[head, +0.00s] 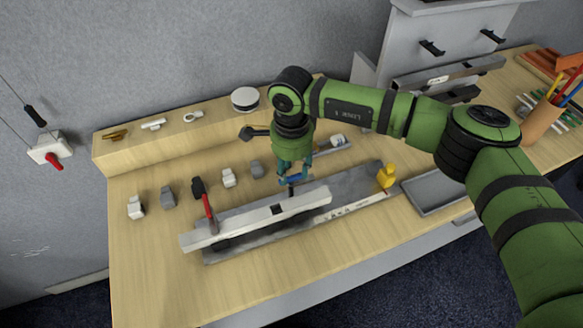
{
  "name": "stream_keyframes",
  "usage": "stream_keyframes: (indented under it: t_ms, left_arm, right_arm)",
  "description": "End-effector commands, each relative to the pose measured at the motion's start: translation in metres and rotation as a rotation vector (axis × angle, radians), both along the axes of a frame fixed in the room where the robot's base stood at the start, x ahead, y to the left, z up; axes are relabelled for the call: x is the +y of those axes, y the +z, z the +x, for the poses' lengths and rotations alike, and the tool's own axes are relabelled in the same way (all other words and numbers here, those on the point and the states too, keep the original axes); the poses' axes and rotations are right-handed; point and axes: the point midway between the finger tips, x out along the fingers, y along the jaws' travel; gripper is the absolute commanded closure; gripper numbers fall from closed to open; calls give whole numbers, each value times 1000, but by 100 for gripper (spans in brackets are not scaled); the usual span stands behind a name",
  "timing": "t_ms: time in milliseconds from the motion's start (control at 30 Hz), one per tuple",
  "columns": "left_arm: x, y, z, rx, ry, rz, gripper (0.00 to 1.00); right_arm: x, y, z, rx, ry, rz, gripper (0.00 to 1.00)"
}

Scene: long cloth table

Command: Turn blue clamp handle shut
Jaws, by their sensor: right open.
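A blue clamp handle (296,180) sits at the back edge of a long pale bar (240,222), on a dark post. My right gripper (292,174) is directly above it, pointing down, with its teal fingers apart around or just over the handle. I cannot tell whether they touch it. The gripper and wrist partly hide the handle. The bar lies on a flat grey plate (350,185) on the table. My left gripper is not in view.
Several small grey and white blocks (228,177) stand in a row behind the bar. A yellow piece (387,176) stands at the plate's right end, beside a grey tray (437,190). A round white-topped tin (245,98) is on the back ledge. The table's front left is clear.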

Motion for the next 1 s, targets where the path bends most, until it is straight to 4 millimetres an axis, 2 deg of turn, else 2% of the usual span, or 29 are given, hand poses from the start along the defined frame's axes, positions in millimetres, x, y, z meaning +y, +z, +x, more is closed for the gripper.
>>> stream_keyframes:
  t_ms: [33, 200, 467, 500, 567, 600, 1000]
  left_arm:
    - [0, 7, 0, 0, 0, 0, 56]
    - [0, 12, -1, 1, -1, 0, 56]
    - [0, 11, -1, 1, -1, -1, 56]
    - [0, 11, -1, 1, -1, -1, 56]
    - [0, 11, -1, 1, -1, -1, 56]
    - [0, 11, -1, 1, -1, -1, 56]
    - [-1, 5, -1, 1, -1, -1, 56]
  right_arm:
    - [0, -4, -1, 4, -1, 1, 56]
    - [1, -20, 0, 2, 0, 2, 56]
    - [1, -23, 0, 0, 0, 2, 56]
    - [1, -23, 0, 0, 0, 2, 60]
    - [1, -23, 0, 0, 0, 3, 84]
    - [1, -23, 0, 0, 0, 3, 100]
    - [1, -25, 0, 1, -26, 4, 100]
